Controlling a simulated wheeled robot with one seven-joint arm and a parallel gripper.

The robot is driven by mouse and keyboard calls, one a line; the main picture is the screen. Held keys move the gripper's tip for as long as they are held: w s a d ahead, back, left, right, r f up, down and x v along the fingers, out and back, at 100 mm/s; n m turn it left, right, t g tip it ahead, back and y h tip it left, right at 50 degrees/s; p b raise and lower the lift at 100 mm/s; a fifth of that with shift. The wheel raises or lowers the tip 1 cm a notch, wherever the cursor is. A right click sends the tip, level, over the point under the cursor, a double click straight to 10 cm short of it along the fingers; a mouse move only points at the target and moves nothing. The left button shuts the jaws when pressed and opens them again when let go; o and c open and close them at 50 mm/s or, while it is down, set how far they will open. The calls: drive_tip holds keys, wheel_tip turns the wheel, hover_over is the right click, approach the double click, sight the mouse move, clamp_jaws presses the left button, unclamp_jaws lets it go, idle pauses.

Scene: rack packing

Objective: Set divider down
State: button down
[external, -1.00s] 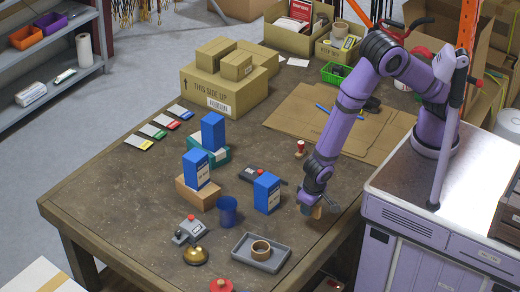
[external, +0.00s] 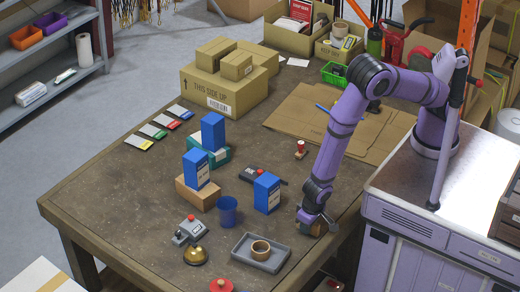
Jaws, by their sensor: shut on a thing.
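My gripper (external: 314,224) is low over the table's right side, near its edge, pointing down. It is shut on a small tan piece (external: 318,230), which I take to be the divider. My fingers hide much of this piece, and I cannot tell whether it touches the table.
A blue box (external: 267,193) stands left of my gripper. A grey tray (external: 240,251) holding a tan ring (external: 261,249) lies to the front left. The left tabletop (external: 110,185) is clear.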

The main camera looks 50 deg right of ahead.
drive_tip(key=shift+f, duration=0.15)
drive_tip(key=c, duration=1.1)
unclamp_jaws()
drive_tip(key=r, duration=0.4)
drive_tip(key=s+r, duration=0.1)
drive_tip(key=r, duration=0.7)
drive_tip(key=shift+s+r, duration=0.1)
drive_tip(key=shift+s, duration=0.3)
drive_tip(key=shift+r, duration=0.1)
